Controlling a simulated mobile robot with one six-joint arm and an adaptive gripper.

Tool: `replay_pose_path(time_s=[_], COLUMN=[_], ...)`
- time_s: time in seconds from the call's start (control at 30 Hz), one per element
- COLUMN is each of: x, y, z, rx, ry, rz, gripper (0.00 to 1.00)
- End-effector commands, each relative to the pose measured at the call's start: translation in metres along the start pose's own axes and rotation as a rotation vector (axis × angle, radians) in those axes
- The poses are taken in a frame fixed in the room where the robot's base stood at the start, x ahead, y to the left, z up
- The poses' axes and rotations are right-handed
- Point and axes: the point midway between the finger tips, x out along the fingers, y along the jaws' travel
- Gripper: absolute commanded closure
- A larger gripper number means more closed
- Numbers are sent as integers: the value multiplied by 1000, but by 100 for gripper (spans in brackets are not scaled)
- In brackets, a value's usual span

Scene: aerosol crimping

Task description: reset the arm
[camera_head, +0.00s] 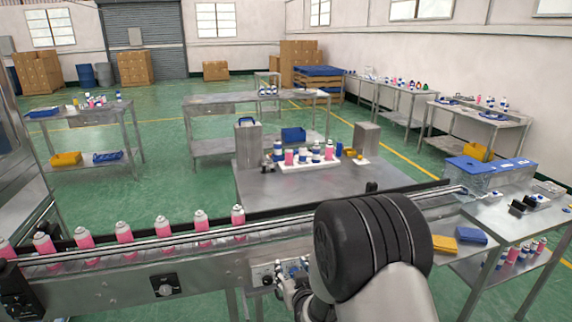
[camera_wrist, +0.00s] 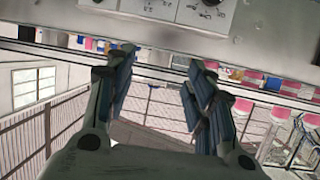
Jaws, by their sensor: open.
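My arm rises at the bottom right of the head view, its large black joint in front of the conveyor. My gripper (camera_wrist: 160,68) shows in the wrist view with its two dark fingers spread apart and nothing between them. In the head view the gripper (camera_head: 290,290) is small and mostly hidden beside my arm, in front of the conveyor's front side. A grey control panel (camera_wrist: 205,12) with knobs is at the top of the wrist view, beyond the fingertips.
The conveyor (camera_head: 215,262) carries several pink cans (camera_head: 162,226) in a row. Behind it a steel table (camera_head: 290,190) holds a white tray of bottles. Green floor is open beyond, at left.

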Motion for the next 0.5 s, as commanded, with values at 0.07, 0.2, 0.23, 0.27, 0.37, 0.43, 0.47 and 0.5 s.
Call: replay_pose_path(time_s=[0.07, 0.2, 0.23, 0.27, 0.37, 0.43, 0.47, 0.5], x=[-18, -60, -71, -82, -123, -154, -168, -188], y=[10, 26, 29, 32, 40, 46, 48, 50], z=[-29, -59, -64, -68, -80, -85, -86, -87], rx=[6, 18, 21, 24, 33, 41, 45, 49], ry=[-49, -164, -189, -214, -296, -352, -376, -410], rz=[16, 40, 46, 51, 67, 79, 83, 90], gripper=[51, 51, 51, 51, 51, 51, 51, 51])
